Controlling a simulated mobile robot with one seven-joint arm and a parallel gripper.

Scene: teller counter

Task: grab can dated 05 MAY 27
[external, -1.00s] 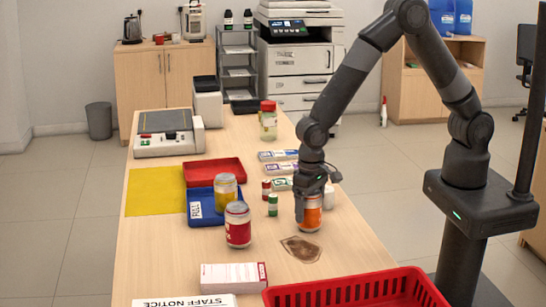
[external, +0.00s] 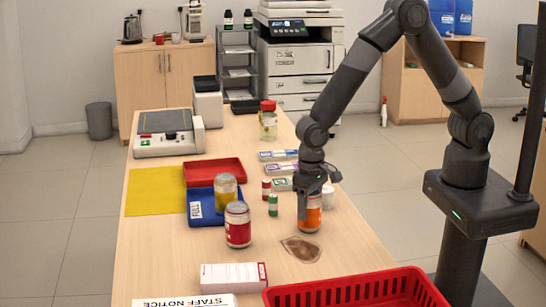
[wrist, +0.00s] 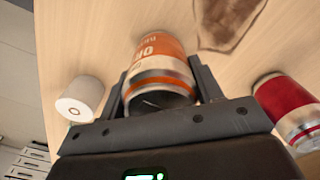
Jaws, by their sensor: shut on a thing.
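An orange can (external: 309,218) with a white band stands on the counter, and my gripper (external: 310,196) is shut on it from above. In the wrist view the orange can (wrist: 158,68) sits between the two fingers of my gripper (wrist: 162,85). A red can (external: 238,225) stands apart to the left, and it also shows in the wrist view (wrist: 285,98). A yellow can (external: 225,188) stands at the blue tray marked FULL. No date can be read on any can.
A red crate (external: 345,291) stands at the near right. A white roll (external: 328,197) is close behind the orange can. Small green (external: 273,205) and red (external: 266,189) cylinders stand left of it. A brown patch (external: 301,249) lies in front. A blue tray (external: 200,216) and red tray (external: 214,170) lie left.

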